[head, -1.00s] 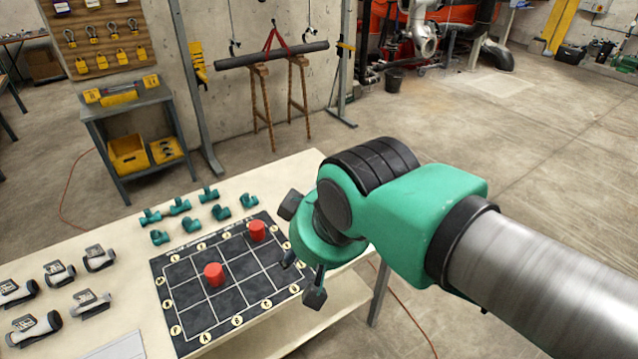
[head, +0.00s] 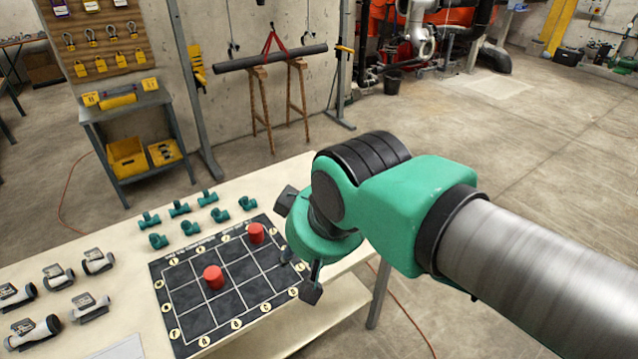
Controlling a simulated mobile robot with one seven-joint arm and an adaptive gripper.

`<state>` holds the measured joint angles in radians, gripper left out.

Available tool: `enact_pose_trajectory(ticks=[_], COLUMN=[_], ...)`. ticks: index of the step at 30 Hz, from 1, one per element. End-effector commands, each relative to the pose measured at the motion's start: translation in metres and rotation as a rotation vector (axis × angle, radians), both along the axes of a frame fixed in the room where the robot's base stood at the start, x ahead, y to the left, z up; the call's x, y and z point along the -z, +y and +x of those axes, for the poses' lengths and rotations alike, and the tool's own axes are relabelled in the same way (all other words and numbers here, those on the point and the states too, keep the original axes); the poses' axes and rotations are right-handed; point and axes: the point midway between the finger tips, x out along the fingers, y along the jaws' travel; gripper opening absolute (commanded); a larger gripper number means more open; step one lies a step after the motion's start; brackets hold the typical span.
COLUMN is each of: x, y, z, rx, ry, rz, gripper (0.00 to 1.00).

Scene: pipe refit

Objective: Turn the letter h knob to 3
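I cannot make out a knob marked with the letter h or the number 3. A black board (head: 192,323) with a white grid and pale round letter marks along its edges lies on the table; the letters are too small to read surely. My gripper (head: 295,262) is over the board's right end, partly hidden behind my green wrist. Its dark finger parts show, but the fingertips and the gap between them are not clear.
Several teal pipe fittings (head: 180,209) lie behind the board on the pale table (head: 105,228). Several grey-white handheld tools (head: 98,262) lie at the left. A grey side table (head: 122,110) with yellow bins stands behind. Open floor lies to the right.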

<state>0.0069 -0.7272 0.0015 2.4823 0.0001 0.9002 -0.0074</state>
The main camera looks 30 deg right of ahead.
Motion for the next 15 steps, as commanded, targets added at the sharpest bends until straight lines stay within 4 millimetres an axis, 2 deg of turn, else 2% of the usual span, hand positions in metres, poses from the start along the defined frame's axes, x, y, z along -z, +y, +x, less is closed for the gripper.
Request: enact_pose_trajectory(ticks=[8,15], x=[-0.027,-0.048], y=[-0.012,-0.029], z=[0.041,0.092], rx=[0.006,0.008], ry=[0.041,0.086], rz=[-0.013,-0.026], gripper=[0.35,0.35])
